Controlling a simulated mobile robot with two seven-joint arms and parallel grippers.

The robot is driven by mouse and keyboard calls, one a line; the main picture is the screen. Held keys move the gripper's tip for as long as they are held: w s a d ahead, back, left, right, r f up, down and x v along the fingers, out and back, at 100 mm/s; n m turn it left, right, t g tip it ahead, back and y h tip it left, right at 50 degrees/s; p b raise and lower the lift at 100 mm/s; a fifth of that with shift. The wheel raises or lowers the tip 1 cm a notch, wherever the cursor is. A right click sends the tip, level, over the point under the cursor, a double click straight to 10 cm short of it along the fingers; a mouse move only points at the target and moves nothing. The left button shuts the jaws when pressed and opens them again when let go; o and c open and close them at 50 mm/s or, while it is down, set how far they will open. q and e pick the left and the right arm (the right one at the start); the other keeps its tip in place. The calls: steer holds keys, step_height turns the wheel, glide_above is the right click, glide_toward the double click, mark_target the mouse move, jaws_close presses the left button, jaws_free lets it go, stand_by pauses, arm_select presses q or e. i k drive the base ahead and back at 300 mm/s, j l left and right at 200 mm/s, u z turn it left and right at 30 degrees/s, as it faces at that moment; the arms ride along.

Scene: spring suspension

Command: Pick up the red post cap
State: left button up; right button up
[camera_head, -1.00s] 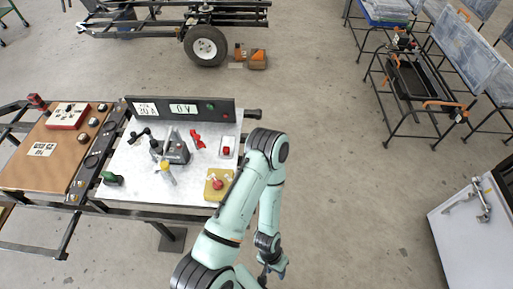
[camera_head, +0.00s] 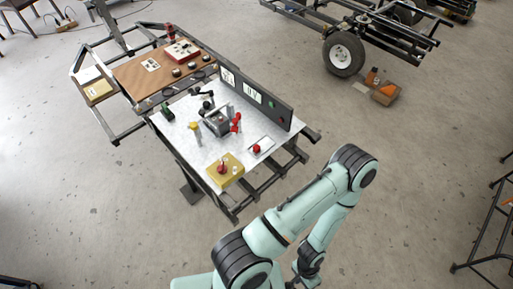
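A red cap-like piece (camera_head: 222,169) sits on a yellow block at the front corner of the white worktable (camera_head: 205,150). Another red round piece (camera_head: 257,148) sits on a small pale plate near the table's right side. I cannot tell from this view which one is the red post cap. My arm, which looks like the right one, bends over at the elbow. Its gripper (camera_head: 307,279) hangs low at the bottom edge, off the table and apart from both red pieces. Its fingers are too small and partly cut off to judge. My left gripper is not in view.
A dark panel (camera_head: 278,110) with displays stands along the table's far right edge. A red clamp-like part (camera_head: 236,122), a grey device (camera_head: 215,122) and a yellow-topped post (camera_head: 195,128) stand mid-table. A brown bench (camera_head: 140,78) adjoins at the back left. Floor around my gripper is clear.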

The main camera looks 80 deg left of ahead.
mark_target(256, 149)
steer(key=i+u, duration=0.2)
steer(key=u, duration=0.2)
steer(key=i+u, duration=0.15)
steer(key=u, duration=0.25)
steer(key=i+u, duration=0.2)
steer(key=u, duration=0.15)
steer(key=i+l+u, duration=0.15)
steer(key=u, duration=0.25)
steer(key=i+u, duration=0.1)
steer(key=u, duration=0.35)
steer(key=i+u, duration=0.1)
steer(key=u, duration=0.3)
steer(key=i+l+u, duration=0.1)
steer(key=u, duration=0.35)
steer(key=l+u, duration=0.1)
steer(key=u, duration=0.3)
steer(key=i, duration=0.05)
